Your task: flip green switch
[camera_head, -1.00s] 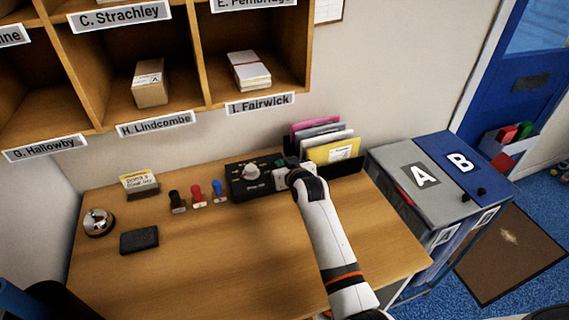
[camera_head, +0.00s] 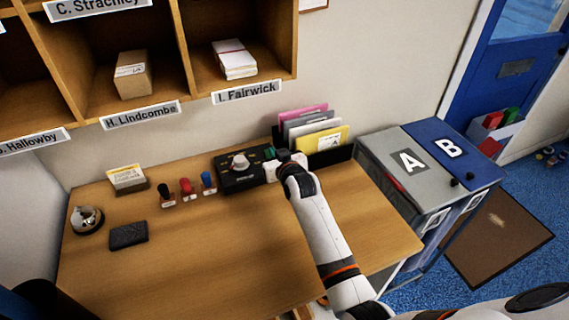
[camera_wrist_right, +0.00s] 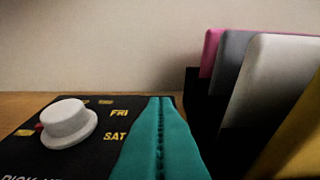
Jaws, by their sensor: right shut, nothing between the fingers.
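A black control box (camera_head: 236,181) with a white dial (camera_head: 239,161) stands at the back of the desk. My right gripper (camera_head: 270,158) is at its right end. A small green spot shows there in the head view; I cannot tell whether it is the switch or a fingertip. In the right wrist view, my teal fingers (camera_wrist_right: 160,102) are shut together, empty, over the right part of the box, right of the dial (camera_wrist_right: 68,122) and the FRI and SAT labels. No separate green switch shows there; the fingers may hide it. My left gripper is not in view.
A file rack (camera_head: 338,155) with coloured folders stands close right of the gripper. Several stamps (camera_head: 186,187) stand left of the box, then a card holder (camera_head: 127,178), a bell (camera_head: 86,219) and a dark pad (camera_head: 128,235). The desk front (camera_head: 220,260) is clear.

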